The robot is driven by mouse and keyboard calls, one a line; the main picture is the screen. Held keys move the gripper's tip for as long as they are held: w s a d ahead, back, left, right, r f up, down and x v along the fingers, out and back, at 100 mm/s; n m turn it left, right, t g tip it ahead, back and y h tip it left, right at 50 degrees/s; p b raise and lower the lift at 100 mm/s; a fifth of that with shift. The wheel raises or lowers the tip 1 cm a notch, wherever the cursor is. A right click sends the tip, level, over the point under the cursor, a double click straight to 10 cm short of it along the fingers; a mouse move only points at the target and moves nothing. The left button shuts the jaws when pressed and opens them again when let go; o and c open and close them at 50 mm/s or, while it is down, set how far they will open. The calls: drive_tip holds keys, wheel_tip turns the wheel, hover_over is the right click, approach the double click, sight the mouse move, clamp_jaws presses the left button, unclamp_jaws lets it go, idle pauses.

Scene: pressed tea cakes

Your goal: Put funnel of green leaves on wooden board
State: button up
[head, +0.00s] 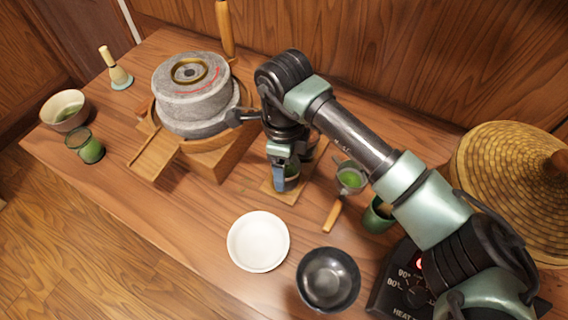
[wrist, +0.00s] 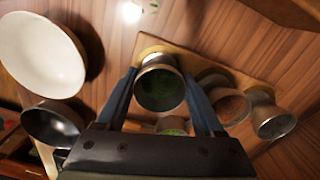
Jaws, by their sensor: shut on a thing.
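My gripper (wrist: 160,78) is shut on a metal funnel of green leaves (wrist: 160,91), with one finger on each side of it. In the head view my gripper (head: 284,180) points down at the near end of the small wooden board (head: 279,195). In the wrist view the funnel appears over the left end of the wooden board (wrist: 196,62); I cannot tell whether its base touches the wood. A funnel with brown contents (wrist: 226,105) and another metal funnel (wrist: 272,121) are farther right along the board. My arm hides much of the board in the head view.
A stone mill (head: 190,95) stands left of my gripper. A white plate (head: 258,242) and black bowl (head: 328,281) are in front. A strainer with green powder (head: 350,179), a green cup (head: 377,216) and a heater (head: 404,282) are to the right. The table's front left is clear.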

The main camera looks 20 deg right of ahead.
drive_tip(key=o, duration=1.4)
